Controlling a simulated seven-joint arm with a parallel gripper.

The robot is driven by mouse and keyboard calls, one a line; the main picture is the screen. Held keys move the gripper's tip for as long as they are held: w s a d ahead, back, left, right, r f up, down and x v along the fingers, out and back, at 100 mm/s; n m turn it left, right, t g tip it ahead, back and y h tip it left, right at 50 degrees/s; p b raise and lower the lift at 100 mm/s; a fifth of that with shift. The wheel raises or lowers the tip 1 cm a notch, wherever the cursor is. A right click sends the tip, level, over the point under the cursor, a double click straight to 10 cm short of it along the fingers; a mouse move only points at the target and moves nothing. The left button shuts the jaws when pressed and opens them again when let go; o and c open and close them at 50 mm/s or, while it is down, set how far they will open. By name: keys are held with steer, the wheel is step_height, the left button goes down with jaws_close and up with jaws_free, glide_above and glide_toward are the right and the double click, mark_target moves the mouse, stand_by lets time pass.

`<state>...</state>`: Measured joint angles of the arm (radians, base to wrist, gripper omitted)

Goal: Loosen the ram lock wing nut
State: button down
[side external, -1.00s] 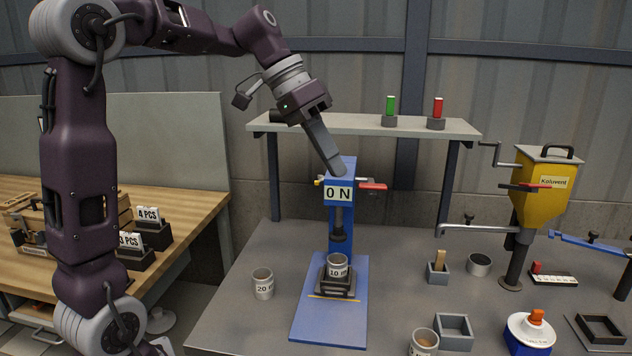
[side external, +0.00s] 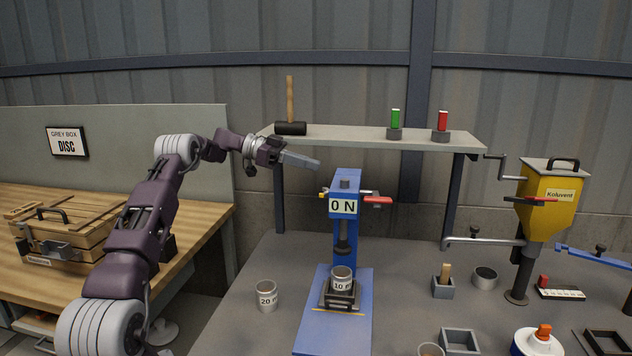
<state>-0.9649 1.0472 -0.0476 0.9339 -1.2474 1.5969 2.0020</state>
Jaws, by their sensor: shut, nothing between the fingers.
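The blue press (side external: 346,213) stands on its blue base plate (side external: 330,337), with a "0 N" display on its head. A small yellow part (side external: 323,193) sticks out of the left side of the head; it may be the wing nut, but it is too small to tell. A red-handled lever (side external: 377,200) sticks out on the right. My gripper (side external: 317,164) is shut and empty, up and left of the press head, pointing right and touching nothing.
A shelf (side external: 365,139) behind the press holds a mallet (side external: 290,128), a green piece (side external: 395,119) and a red piece (side external: 443,121). A cup (side external: 266,295) marked 20 stands left of the press. A yellow hopper (side external: 549,205) stands at right.

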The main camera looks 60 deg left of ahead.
mark_target(326, 192)
steer(key=f, duration=0.1)
steer(key=w+d+f, duration=0.1)
steer(key=f, duration=0.2)
steer(key=shift+w+d+f, duration=0.15)
steer(key=shift+w+f, duration=0.05)
steer(key=shift+f, duration=0.05)
steer(key=shift+w+a+f+n+g, duration=0.1)
steer(key=shift+f+n+g, duration=0.05)
steer(key=shift+n, duration=0.4)
steer(key=shift+w+a+f+n+g, duration=0.1)
steer(key=shift+n+g, duration=0.05)
steer(key=shift+n, duration=0.4)
steer(key=shift+a+f+h, duration=0.1)
steer(key=shift+f+h, duration=0.05)
steer(key=shift+h, duration=0.15)
steer(key=shift+w+a+f, duration=0.25)
steer(key=shift+w+f, duration=0.05)
steer(key=shift+f, duration=0.4)
stand_by(0.6)
steer(key=shift+f, duration=0.1)
